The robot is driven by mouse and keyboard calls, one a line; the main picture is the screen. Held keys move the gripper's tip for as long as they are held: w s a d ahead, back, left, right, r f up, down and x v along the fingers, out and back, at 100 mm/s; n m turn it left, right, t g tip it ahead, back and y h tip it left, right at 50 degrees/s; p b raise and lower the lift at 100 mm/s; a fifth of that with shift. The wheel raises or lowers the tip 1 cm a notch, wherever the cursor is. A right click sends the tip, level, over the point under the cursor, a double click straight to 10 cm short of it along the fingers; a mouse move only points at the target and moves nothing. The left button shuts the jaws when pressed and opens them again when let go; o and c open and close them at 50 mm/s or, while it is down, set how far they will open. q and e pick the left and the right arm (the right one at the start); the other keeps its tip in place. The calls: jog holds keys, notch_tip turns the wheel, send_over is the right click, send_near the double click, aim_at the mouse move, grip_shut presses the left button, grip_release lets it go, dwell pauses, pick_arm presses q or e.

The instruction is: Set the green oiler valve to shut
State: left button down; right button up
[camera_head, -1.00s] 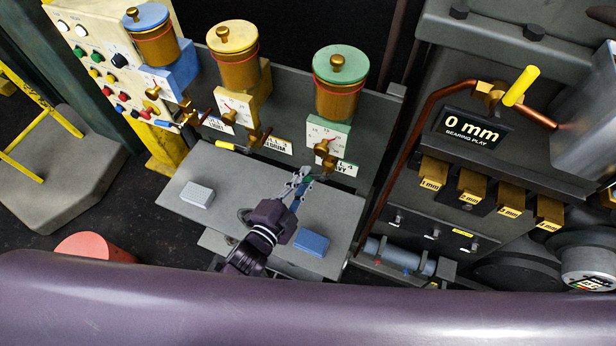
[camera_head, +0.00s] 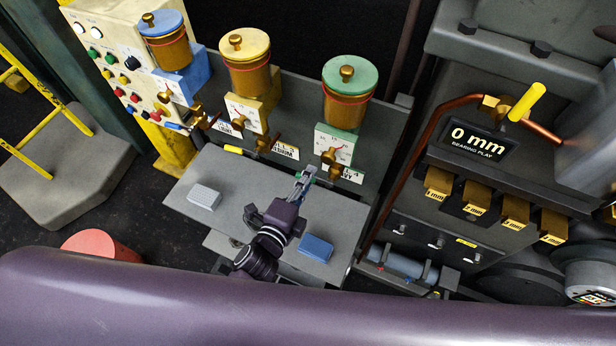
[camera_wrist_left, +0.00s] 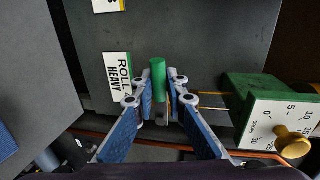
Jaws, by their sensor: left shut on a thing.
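The green oiler (camera_head: 348,92) is the rightmost of three oilers, with a green lid, a brass cup and a dial block. In the left wrist view its green valve handle (camera_wrist_left: 158,72) stands between the fingers of my left gripper (camera_wrist_left: 160,90), which is shut on it. The dial block (camera_wrist_left: 262,110) is to the right there, with its brass knob. A "ROLL 4 HEAVY" label (camera_wrist_left: 117,77) is just left of the handle. In the head view my left gripper (camera_head: 303,180) is below the green oiler and mostly hides the handle. My right gripper is not in view.
The yellow oiler (camera_head: 246,80) and blue oiler (camera_head: 167,45) stand to the left, with their own valves. A grey shelf (camera_head: 235,225) below holds a grey block (camera_head: 204,197) and a blue block (camera_head: 316,247). A copper pipe (camera_head: 420,150) runs on the right.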

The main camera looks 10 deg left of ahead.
pick_arm(q)
jog(key=shift+s+f, duration=0.1)
jog(key=shift+f, duration=0.1)
jog(key=c, duration=2.1)
grip_release()
jog(key=shift+o, duration=0.7)
jog(key=shift+r, duration=0.1)
jog(key=v, duration=1.2)
